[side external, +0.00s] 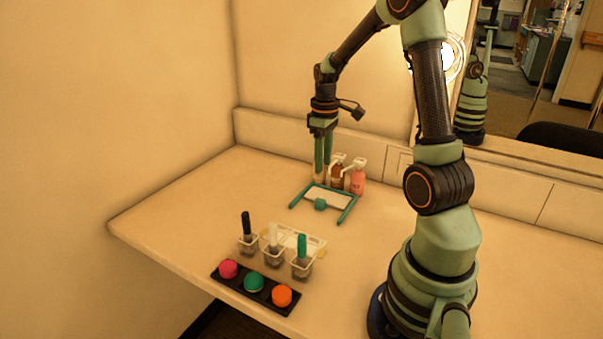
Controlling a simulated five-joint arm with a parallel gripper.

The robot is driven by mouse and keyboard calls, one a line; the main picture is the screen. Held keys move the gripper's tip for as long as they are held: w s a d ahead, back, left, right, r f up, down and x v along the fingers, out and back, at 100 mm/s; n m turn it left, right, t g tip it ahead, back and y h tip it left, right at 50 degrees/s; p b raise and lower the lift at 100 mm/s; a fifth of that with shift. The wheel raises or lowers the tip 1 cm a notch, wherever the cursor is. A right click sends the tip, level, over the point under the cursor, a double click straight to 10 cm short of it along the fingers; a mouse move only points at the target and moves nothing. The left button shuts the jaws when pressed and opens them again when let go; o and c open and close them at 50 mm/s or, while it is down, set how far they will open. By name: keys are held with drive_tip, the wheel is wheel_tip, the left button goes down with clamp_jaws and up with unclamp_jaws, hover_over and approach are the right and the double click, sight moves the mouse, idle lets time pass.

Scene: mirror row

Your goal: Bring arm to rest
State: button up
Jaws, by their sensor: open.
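My gripper (322,176) points down over the back of the counter, its two teal fingers slim and slightly apart. It is open, and I see nothing held between the fingers. The fingertips are beside the small bottles, just behind a white panel with teal side bars (328,197). I cannot tell whether the tips touch anything. My arm is raised and bent, reaching left from its base at the right front.
An amber bottle (337,172) and a pink bottle (358,180) stand by the gripper. In front are clear cups with a black (246,224), a white and a green handle (302,245). A black tray (237,281) holds pink, green and orange round pieces. The counter's left is clear; a mirror (550,110) stands behind.

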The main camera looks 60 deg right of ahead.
drive_tip(key=shift+r, duration=0.55)
drive_tip(key=s+a+r+t, duration=0.1)
drive_tip(key=a+r, duration=0.4)
drive_tip(key=a, duration=0.7)
drive_tip(key=s+a+r+t, duration=0.2)
drive_tip(key=a+r+t, duration=0.2)
drive_tip(key=a, duration=0.8)
wheel_tip(320, 180, up, 2)
drive_tip(key=shift+a+r+t, duration=0.1)
drive_tip(key=shift+a+t, duration=0.15)
drive_tip(key=shift+t, duration=0.05)
